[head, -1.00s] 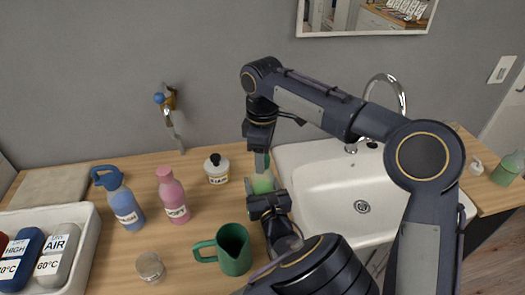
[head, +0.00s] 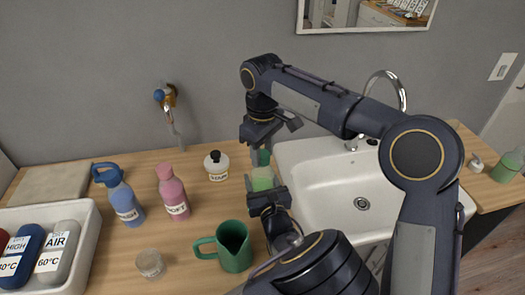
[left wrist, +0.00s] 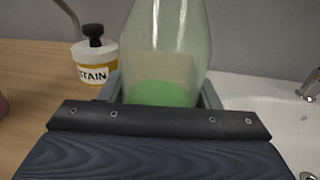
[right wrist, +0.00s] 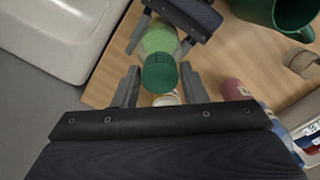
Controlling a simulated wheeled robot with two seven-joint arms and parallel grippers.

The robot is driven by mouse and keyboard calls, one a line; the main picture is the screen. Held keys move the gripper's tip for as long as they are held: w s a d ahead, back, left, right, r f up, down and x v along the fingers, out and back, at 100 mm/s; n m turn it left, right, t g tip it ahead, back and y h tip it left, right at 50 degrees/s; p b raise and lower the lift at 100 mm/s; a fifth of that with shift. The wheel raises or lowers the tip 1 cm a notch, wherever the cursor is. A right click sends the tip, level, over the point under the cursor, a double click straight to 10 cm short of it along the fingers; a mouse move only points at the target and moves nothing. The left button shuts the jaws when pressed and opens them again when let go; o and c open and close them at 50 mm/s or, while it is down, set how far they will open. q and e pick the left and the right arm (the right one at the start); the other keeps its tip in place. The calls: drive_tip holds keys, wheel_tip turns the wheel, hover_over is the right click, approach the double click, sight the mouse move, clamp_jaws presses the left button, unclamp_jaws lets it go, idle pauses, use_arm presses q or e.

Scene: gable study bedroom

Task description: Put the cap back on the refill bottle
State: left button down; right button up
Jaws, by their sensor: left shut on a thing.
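The refill bottle (head: 262,179) is clear with green liquid; my left gripper (head: 265,190) is shut on it and holds it upright. It fills the middle of the left wrist view (left wrist: 165,60), where its top is out of frame. The dark green cap (head: 263,157) sits at the bottle's top; in the right wrist view the cap (right wrist: 160,74) lies in line with the bottle. Whether it is fully seated I cannot tell. My right gripper (head: 267,140) is open just above, its fingers apart on either side of the cap.
A white stain bottle (head: 217,167) stands behind left of my grippers. A green jug (head: 234,248), small clear jar (head: 149,263), pink bottle (head: 173,195) and blue bottle (head: 122,200) stand left. A white tray (head: 92,245) is far left; the sink (head: 330,180) is right.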

drive_tip(key=o, duration=0.4)
drive_tip(key=shift+c, duration=0.2)
wheel_tip(320, 180, up, 12)
idle(0.4)
use_arm(q)
drive_tip(key=shift+c, duration=2)
unclamp_jaws()
